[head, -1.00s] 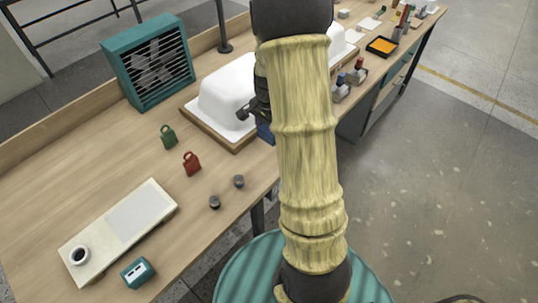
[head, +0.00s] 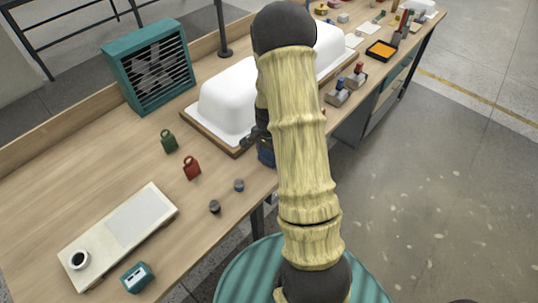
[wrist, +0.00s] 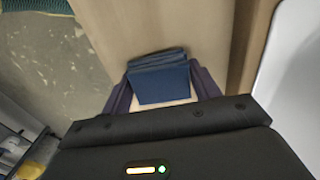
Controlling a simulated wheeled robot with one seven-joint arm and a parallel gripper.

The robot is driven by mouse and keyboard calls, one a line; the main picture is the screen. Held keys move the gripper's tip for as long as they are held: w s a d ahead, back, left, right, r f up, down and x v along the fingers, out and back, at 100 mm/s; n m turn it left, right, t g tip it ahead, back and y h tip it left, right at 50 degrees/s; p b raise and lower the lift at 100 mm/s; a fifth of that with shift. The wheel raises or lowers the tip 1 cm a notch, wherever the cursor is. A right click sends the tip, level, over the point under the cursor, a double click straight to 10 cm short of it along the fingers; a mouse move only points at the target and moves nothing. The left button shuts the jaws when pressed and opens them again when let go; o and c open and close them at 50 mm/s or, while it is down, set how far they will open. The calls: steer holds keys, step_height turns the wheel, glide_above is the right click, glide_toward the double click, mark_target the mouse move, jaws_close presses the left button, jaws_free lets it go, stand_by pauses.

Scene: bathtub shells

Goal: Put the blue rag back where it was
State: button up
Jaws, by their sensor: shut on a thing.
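My gripper (wrist: 163,90) is shut on the folded blue rag (wrist: 160,72), which shows between the two dark fingers in the wrist view. In the head view the rag (head: 266,156) shows as a small dark blue patch beside my arm, near the front edge of the workbench (head: 110,150). My arm hides most of the gripper there. The white bathtub shell (head: 228,98) lies upside down on its wooden board just left of the gripper. I cannot tell whether the rag touches the bench.
A teal fan box (head: 148,65) stands at the back. A green tag (head: 168,141), a red tag (head: 192,168) and two dark knobs (head: 214,206) sit on the near bench. Bare bench lies at the left.

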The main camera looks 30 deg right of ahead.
steer(key=shift+f, duration=0.3)
steer(key=shift+f, duration=0.15)
steer(key=o, duration=1.1)
step_height(320, 180, up, 12)
steer(key=shift+r, duration=0.2)
